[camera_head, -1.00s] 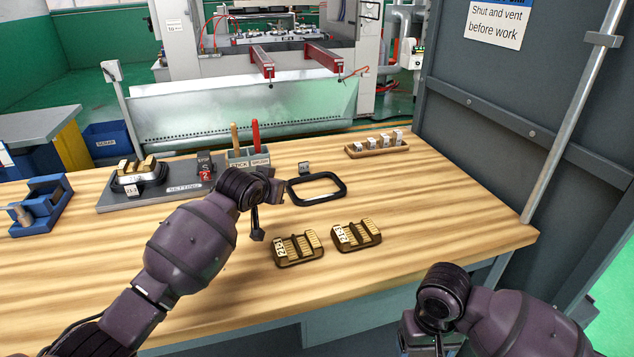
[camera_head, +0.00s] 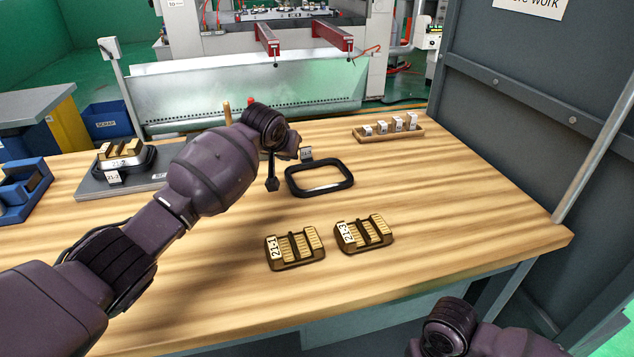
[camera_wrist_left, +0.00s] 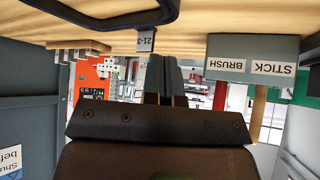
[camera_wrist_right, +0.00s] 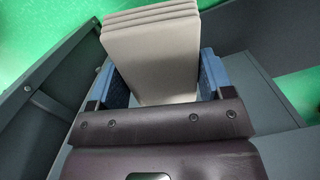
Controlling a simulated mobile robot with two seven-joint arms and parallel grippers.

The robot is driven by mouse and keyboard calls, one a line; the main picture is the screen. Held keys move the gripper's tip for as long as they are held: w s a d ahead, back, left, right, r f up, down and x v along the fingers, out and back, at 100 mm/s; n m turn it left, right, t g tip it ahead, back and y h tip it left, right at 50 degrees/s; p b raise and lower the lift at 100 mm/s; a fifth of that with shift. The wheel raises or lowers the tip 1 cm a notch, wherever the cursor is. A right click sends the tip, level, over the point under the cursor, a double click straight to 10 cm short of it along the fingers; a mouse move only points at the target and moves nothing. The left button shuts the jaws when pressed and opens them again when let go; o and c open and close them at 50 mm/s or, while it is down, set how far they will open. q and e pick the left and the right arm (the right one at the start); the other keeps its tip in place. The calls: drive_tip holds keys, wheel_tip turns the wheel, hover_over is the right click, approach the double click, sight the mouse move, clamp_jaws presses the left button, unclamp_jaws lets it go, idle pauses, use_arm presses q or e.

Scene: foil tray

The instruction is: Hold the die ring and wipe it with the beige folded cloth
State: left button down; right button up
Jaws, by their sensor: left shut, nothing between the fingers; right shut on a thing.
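The die ring (camera_head: 289,184) is a black rounded rectangular frame on the wooden table. A small numbered tag (camera_head: 306,154) is at its far edge. The ring also shows at the top of the left wrist view (camera_wrist_left: 110,14), with the tag (camera_wrist_left: 146,41) beside my fingers. My left gripper (camera_wrist_left: 165,72) is shut and empty, close to the tag; I cannot tell whether it touches. My right gripper (camera_wrist_right: 155,85) is shut on the beige folded cloth (camera_wrist_right: 152,52), off the table's front. The cloth is hidden in the head view.
Two numbered brass-toned blocks (camera_head: 295,248) (camera_head: 364,233) lie in front of the ring. A wooden rack of small tags (camera_head: 388,131) is behind right. A grey stand (camera_head: 92,185) is at left. The stick and brush holder (camera_wrist_left: 253,60) is mostly behind my left arm. The right tabletop is clear.

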sight(287, 176)
use_arm(q)
drive_tip(key=shift+f+b, duration=0.65)
drive_tip(key=shift+f, duration=1.15)
use_arm(e)
drive_tip(key=shift+s+f, duration=0.25)
drive_tip(key=shift+f, duration=0.55)
drive_tip(key=shift+s+f, duration=0.25)
drive_tip(key=shift+f, duration=0.55)
use_arm(q)
drive_tip(key=shift+r, duration=0.1)
use_arm(e)
drive_tip(key=shift+r, duration=0.1)
use_arm(q)
drive_tip(key=shift+f, duration=0.5)
use_arm(e)
drive_tip(key=shift+f+g, duration=0.2)
drive_tip(key=shift+g, duration=0.1)
use_arm(q)
drive_tip(key=shift+r, duration=0.1)
